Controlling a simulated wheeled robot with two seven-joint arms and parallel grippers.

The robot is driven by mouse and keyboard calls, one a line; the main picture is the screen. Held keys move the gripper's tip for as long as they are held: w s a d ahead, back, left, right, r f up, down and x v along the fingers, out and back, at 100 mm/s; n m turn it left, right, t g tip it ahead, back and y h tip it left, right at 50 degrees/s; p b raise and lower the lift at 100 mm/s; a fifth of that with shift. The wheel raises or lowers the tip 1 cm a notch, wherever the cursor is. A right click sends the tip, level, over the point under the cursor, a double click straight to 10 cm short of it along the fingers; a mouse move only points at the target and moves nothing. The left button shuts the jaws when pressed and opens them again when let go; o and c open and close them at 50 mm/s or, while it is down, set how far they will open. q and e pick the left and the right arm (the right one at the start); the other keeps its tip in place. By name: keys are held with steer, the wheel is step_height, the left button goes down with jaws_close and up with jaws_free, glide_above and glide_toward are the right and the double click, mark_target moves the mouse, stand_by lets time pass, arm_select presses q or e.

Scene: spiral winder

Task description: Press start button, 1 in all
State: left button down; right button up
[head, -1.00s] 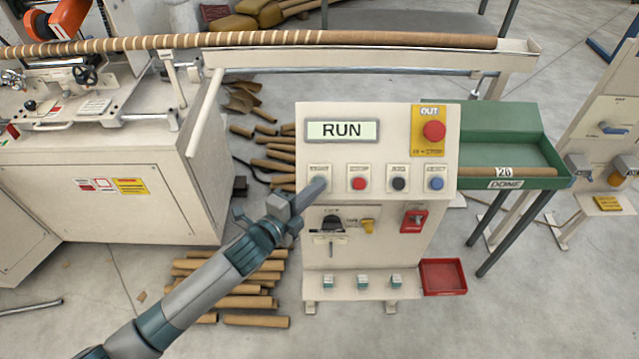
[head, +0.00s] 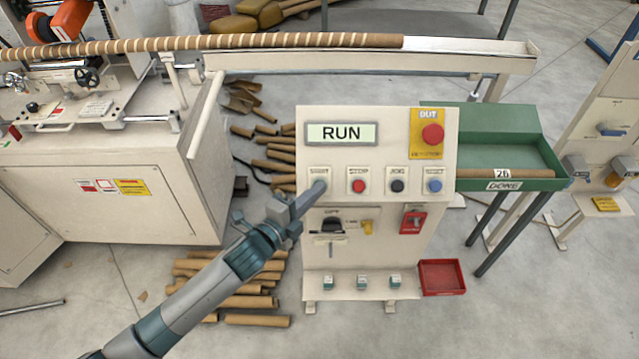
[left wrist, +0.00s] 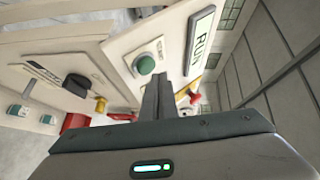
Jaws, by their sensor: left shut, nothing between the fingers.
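The control panel (head: 380,245) stands upright in the middle of the head view. Its display (head: 341,133) reads RUN. My left gripper (head: 319,189) is shut and empty, with its tips in front of the start button's place at the left of the button row. In the head view the gripper hides most of that button. In the left wrist view the green start button (left wrist: 146,65) shows beside the shut fingers (left wrist: 158,82); I cannot tell whether they touch it. The red stop button (head: 358,186) is just right of the gripper. My right gripper is not in view.
A black button (head: 398,186), a blue button (head: 435,186) and a large red button (head: 432,134) are on the same panel. A long striped tube (head: 250,41) lies along the rail behind. A green tray (head: 500,150) stands at right. Cardboard tubes (head: 240,302) lie on the floor.

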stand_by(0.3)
arm_select(q)
steer(key=s+r+p, duration=0.3)
steer(key=s+p, duration=0.1)
steer(key=shift+r, duration=0.15)
stand_by(0.3)
steer(key=shift+w, duration=0.1)
stand_by(0.4)
